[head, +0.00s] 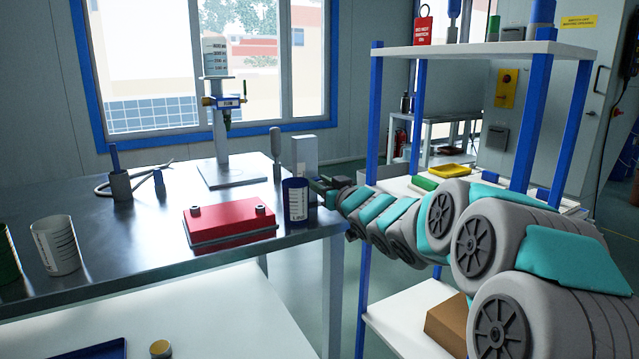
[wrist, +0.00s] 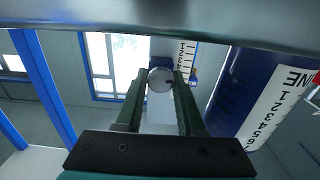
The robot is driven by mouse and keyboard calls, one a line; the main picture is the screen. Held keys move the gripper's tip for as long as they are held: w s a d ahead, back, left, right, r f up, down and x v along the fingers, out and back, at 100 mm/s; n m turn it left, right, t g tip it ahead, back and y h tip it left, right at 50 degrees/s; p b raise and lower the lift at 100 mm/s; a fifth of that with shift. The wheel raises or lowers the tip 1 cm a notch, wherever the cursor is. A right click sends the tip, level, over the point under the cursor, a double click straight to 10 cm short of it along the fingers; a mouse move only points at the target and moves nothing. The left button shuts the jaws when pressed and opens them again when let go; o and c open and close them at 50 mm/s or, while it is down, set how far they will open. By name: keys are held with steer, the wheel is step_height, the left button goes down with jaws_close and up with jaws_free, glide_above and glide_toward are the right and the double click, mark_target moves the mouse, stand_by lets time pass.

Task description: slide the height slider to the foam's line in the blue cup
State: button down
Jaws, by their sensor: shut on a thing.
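The blue cup (head: 296,203) stands upright near the right end of the metal table, with a white printed scale on its side. In the wrist view the cup (wrist: 228,85) fills the right side, its numbered strip facing me. No foam shows in either view. My gripper (head: 319,187) is just right of the cup. In the wrist view it is shut on a round grey slider knob (wrist: 160,79). A numbered scale strip (wrist: 187,56) is behind the knob. The slider's exact reading is too small to tell. A pale upright block (head: 304,150) stands behind the cup.
A red box (head: 229,220) lies left of the cup on the metal table (head: 150,262). A grey post (head: 276,150) and a dispenser stand (head: 221,130) are behind. A white cup (head: 56,245) is at left. A blue-legged shelf (head: 374,110) stands beyond my arm at right.

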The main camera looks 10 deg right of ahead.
steer(key=c, duration=0.5)
jaws_free()
steer(key=shift+v, duration=3.95)
